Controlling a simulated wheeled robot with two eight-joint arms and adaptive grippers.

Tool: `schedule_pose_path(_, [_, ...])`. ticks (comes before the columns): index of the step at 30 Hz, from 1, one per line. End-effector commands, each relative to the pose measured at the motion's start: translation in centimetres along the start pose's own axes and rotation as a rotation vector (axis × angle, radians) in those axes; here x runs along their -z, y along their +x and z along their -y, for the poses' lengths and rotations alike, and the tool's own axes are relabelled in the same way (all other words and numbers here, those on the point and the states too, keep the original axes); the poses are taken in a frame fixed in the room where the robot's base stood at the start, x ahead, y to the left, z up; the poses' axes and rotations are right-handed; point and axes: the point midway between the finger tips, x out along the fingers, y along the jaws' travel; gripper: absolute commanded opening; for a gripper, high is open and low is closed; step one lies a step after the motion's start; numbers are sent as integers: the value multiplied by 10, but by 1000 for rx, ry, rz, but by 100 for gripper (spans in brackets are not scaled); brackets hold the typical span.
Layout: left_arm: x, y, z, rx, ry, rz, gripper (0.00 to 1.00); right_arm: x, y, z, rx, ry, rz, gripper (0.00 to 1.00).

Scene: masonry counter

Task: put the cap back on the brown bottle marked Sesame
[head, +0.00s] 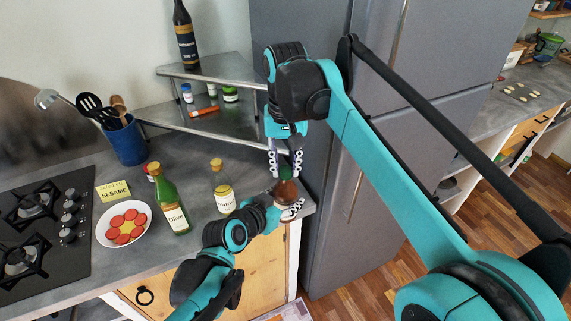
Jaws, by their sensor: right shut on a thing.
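The brown bottle (287,189) stands near the counter's right front corner; its label is not readable from here. My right gripper (285,162) points down directly above it, shut on a small dark green thing that looks like the cap. I cannot tell whether this touches the bottle's neck. My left gripper (289,209) is low beside the bottle, with its pale fingers close against it. The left wrist hides part of the bottle's lower side, and I cannot tell whether the fingers grip it.
A pale oil bottle (222,188) and a green Olive bottle (171,204) stand left of my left arm. A plate (105,238) of red slices, a yellow SESAME card (113,191) and a blue utensil pot (126,146) are further left. A corner shelf (224,70) stands behind.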

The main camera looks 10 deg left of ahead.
Motion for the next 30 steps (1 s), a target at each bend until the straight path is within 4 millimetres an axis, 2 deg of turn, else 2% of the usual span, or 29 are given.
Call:
schedule_pose_path(3, [0,0,0,-1,1,0,0,1,0,0,0,-4,-3,0])
schedule_pose_path(4, [0,0,0,-1,1,0,0,1,0,0,0,-4,-3,36])
schedule_pose_path(6, [0,0,0,-1,1,0,0,1,0,0,0,-5,-3,52])
schedule_pose_path(15, [0,0,0,0,0,-1,0,0,-1,0,0,-7,-1,52])
schedule_pose_path(19, [0,0,0,0,0,-1,0,1,-10,0,0,-7,-1,52])
schedule_pose_path(23, [0,0,0,0,0,-1,0,0,-33,0,0,-7,-1,52])
schedule_pose_path(30, [0,0,0,0,0,-1,0,1,-85,0,0,-6,-1,52])
